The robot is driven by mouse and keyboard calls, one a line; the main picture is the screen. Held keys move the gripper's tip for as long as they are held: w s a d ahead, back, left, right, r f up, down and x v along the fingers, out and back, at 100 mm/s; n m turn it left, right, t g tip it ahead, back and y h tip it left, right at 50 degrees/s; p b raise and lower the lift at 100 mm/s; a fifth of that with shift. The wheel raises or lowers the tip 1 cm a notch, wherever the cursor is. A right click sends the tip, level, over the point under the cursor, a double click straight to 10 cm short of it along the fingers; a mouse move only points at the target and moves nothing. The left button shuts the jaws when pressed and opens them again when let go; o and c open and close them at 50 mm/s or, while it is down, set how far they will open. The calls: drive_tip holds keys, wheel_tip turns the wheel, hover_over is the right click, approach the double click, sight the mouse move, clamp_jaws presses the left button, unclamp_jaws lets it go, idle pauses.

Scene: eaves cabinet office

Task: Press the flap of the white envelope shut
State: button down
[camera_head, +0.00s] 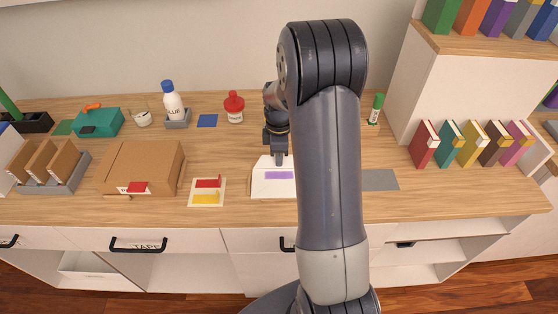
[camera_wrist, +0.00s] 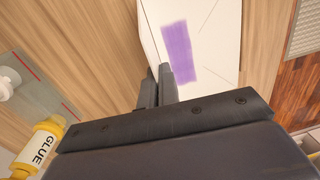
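The white envelope (camera_head: 259,188) lies on the wooden desk with a purple strip (camera_head: 279,175) across it. The envelope (camera_wrist: 212,28) and its purple strip (camera_wrist: 179,53) also show in the wrist view. Thin lines run over its white face; I cannot tell how far the flap stands up. My gripper (camera_head: 280,160) points down at the envelope's far edge. The tips overlap the envelope's edge near the purple strip; contact is unclear. My arm hides the envelope's right part.
A cardboard box (camera_head: 142,165) and a card with red and yellow strips (camera_head: 207,198) lie left. A glue bottle (camera_head: 173,103) and red bottle (camera_head: 234,106) stand behind. A grey mat (camera_head: 380,180) lies right, before a row of books (camera_head: 424,146).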

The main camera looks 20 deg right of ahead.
sight(279, 168)
drive_tip(key=t+b, duration=0.1)
drive_tip(key=b, duration=0.1)
drive_tip(key=s+t+h+b, duration=0.1)
drive_tip(key=b, duration=0.1)
drive_tip(key=f+t+b, duration=0.1)
drive_tip(key=b, duration=0.2)
drive_tip(key=shift+s+a+t+h, duration=0.3)
drive_tip(key=shift+a+t, duration=0.1)
drive_tip(key=t+b, duration=0.1)
drive_tip(key=b, duration=0.1)
drive_tip(key=s+t+h+b, duration=0.1)
drive_tip(key=b, duration=0.2)
drive_tip(key=shift+a+f, duration=0.15)
drive_tip(key=shift+a, duration=0.05)
drive_tip(key=t+b, duration=0.1)
drive_tip(key=b, duration=0.2)
drive_tip(key=t+h+b, duration=0.1)
drive_tip(key=b, duration=0.2)
drive_tip(key=shift+s+a+f+t, duration=0.1)
drive_tip(key=shift+s+f+t, duration=0.05)
drive_tip(key=shift+s+t, duration=0.15)
drive_tip(key=shift+b, duration=0.55)
drive_tip(key=shift+s+t+h+b, duration=0.15)
drive_tip(key=shift+t+h+b, duration=0.2)
drive_tip(key=shift+b, duration=0.35)
drive_tip(key=c, duration=1.7)
unclamp_jaws()
drive_tip(key=shift+r+p, duration=0.3)
drive_tip(key=shift+p, duration=0.35)
